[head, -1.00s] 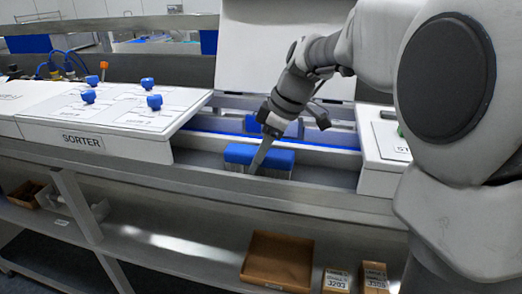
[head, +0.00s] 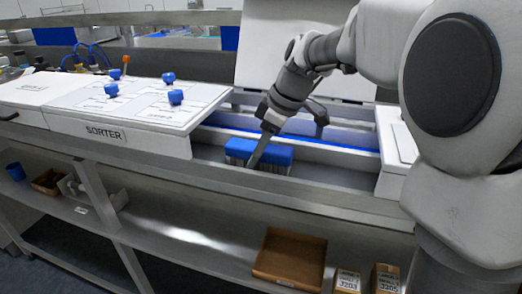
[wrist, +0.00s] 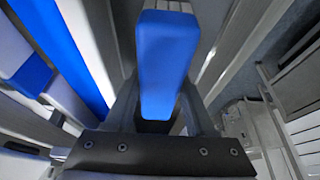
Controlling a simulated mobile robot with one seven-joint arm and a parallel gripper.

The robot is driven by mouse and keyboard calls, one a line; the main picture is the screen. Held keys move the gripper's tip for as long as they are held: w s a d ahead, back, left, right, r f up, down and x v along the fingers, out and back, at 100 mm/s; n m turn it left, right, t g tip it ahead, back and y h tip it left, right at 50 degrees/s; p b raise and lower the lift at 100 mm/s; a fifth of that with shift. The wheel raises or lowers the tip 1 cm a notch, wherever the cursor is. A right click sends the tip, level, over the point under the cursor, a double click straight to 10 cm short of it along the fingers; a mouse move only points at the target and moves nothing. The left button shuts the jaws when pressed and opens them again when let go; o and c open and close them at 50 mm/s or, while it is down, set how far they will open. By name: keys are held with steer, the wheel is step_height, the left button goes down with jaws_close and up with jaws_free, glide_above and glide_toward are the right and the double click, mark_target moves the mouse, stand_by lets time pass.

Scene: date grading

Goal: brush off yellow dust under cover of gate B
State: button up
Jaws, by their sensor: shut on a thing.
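My gripper (head: 256,160) reaches down into the open section of the sorter and is shut on a blue-backed brush (head: 278,157). The brush has pale bristles below and sits low in the grey trough. In the wrist view the blue back of the brush (wrist: 165,62) stands between the two fingers. Whether the bristles touch the trough floor cannot be told. A raised white cover (head: 300,45) stands upright behind the opening. No gate label and no yellow dust can be made out.
The closed white sorter lid (head: 130,104) with several blue knobs is left of the opening. A white housing (head: 397,150) bounds it on the right. A blue strip (head: 330,143) runs along the trough's back. A brown tray (head: 290,258) and small boxes (head: 385,279) are on the lower shelf.

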step_height(320, 180, up, 12)
steer(key=p, duration=0.8)
steer(key=shift+p, duration=0.35)
